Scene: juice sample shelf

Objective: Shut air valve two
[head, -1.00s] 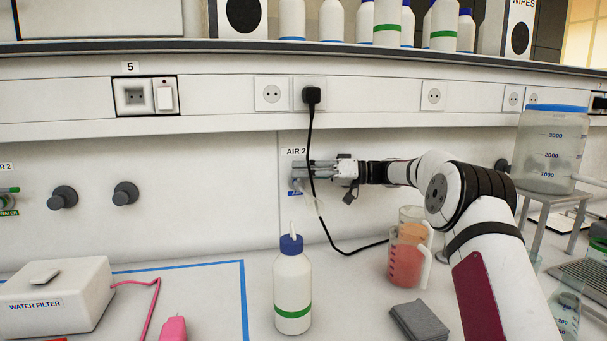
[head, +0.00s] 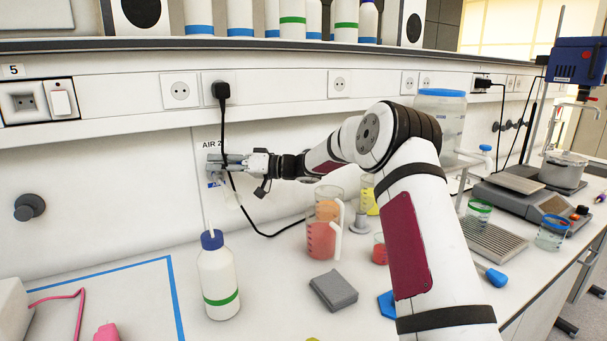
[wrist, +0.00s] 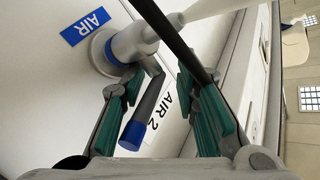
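Air valve two, with its grey body (wrist: 128,45) and dark lever ending in a blue tip (wrist: 133,134), is on the white wall panel beside a blue AIR tag (wrist: 86,27). The "AIR 2" label (head: 211,145) is above it in the head view. My gripper (wrist: 160,100) is open, with a green-padded finger on each side of the lever. The lever is nearer the left finger in the wrist view; I cannot tell whether they touch. In the head view, my gripper (head: 222,168) largely hides the valve.
A black cable (head: 224,125) hangs from a socket past my gripper and crosses the wrist view. A white bottle with a blue cap (head: 218,280) stands below. A pitcher of orange-red liquid (head: 322,238) and a grey block (head: 334,290) stand right of it.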

